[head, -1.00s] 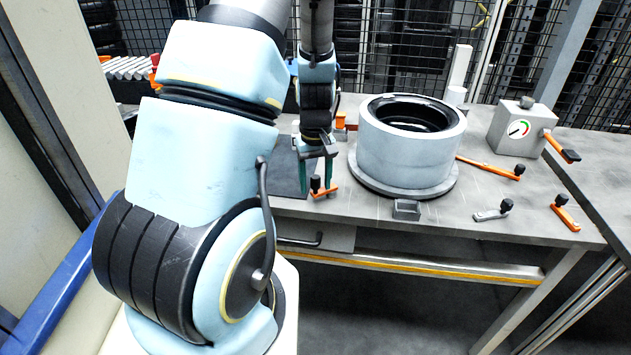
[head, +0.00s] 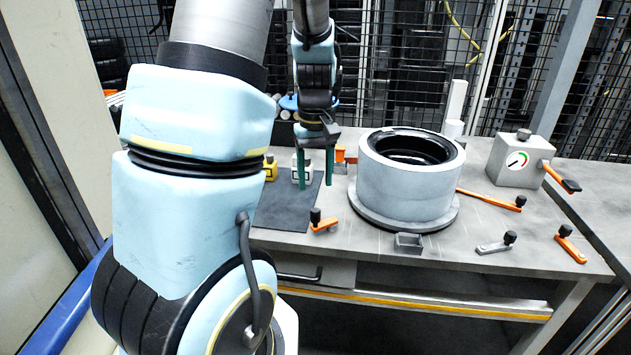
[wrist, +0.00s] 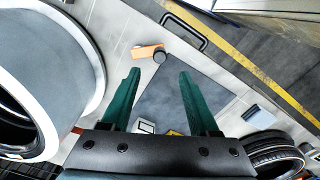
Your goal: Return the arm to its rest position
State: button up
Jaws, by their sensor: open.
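My gripper (head: 316,168) is open, with two green fingers pointing down, and nothing shows between them. In the head view it hangs above the workbench (head: 480,215), over the right side of a dark mat (head: 287,208) and left of the large grey ring (head: 405,180). In the wrist view the fingers (wrist: 154,98) stand apart above the dark mat (wrist: 190,95). My arm's large blue links fill the left of the head view and hide part of the bench.
An orange clamp (head: 322,221) lies near the mat's front corner. A yellow block (head: 270,168) and a pale block (head: 301,172) sit at the mat's back. A gauge box (head: 518,160) stands at the right. A wire fence (head: 390,60) is behind.

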jog(key=s+a+r+m+t, duration=0.1)
jog(key=s+a+r+m, duration=0.1)
jog(key=s+a+m, duration=0.2)
jog(key=s+a, duration=0.3)
jog(key=s, duration=0.2)
jog(key=shift+s+a+t, duration=0.3)
jog(key=shift+s+a, duration=0.05)
dwell(1.0)
